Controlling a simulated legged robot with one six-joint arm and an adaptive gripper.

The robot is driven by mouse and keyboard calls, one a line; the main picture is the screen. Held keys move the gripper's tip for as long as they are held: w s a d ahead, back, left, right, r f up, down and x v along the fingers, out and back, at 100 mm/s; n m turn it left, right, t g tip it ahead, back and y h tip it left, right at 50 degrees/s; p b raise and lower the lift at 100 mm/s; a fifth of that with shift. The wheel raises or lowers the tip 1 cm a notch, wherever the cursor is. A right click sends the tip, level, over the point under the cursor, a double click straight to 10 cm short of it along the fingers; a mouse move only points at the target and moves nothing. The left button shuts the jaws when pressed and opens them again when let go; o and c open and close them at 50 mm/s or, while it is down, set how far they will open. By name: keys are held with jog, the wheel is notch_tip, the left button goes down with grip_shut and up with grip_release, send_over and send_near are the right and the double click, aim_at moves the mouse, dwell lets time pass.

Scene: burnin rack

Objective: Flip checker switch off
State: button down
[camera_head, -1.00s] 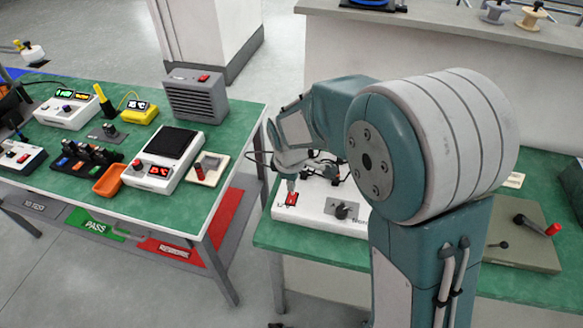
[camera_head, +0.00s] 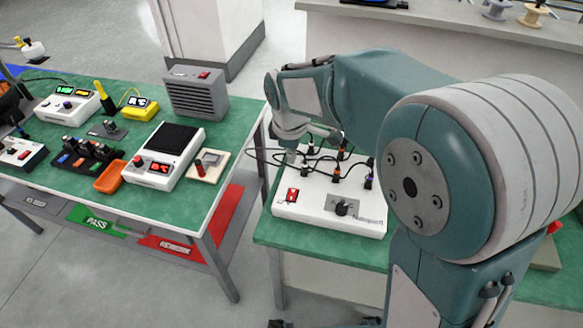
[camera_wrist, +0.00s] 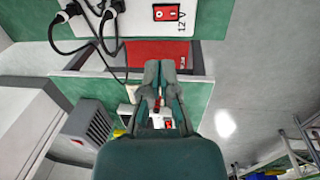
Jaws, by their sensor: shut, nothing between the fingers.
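A white box (camera_head: 325,214) with several plugs and black cables stands on the right green table. A red rocker switch (camera_head: 292,195) sits at its left front, with a dark knob to the right. The switch also shows in the wrist view (camera_wrist: 166,12), beside a "12 V" mark. I cannot read which position it is in, and no label reading "checker" is legible. My gripper (camera_wrist: 160,68) is shut and empty, apart from the switch, lower in the wrist view. In the head view its fingertips are hard to make out; my wrist is above the box's back left.
The left table holds a white device (camera_head: 164,155) with a red display, an orange tray (camera_head: 110,177) and a grey fan unit (camera_head: 196,93). A floor gap separates the tables. Cables (camera_head: 262,157) hang off the box's left side.

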aim_at(292, 195)
jog(key=shift+a+f, duration=0.1)
jog(key=shift+a, duration=0.05)
jog(key=f, duration=0.4)
jog(key=w+f, duration=0.1)
jog(key=f, duration=0.8)
jog(key=shift+w+d+f, duration=0.3)
jog(key=shift+w+f, duration=0.05)
jog(key=shift+f, duration=0.05)
jog(key=shift+f, duration=0.15)
jog(key=shift+s, duration=0.15)
jog(key=shift+s+a+r, duration=0.2)
jog(key=shift+s, duration=0.35)
notch_tip(292, 195, up, 14)
jog(key=w, duration=0.1)
jog(key=shift+w+d, duration=0.3)
jog(key=shift+d, duration=0.05)
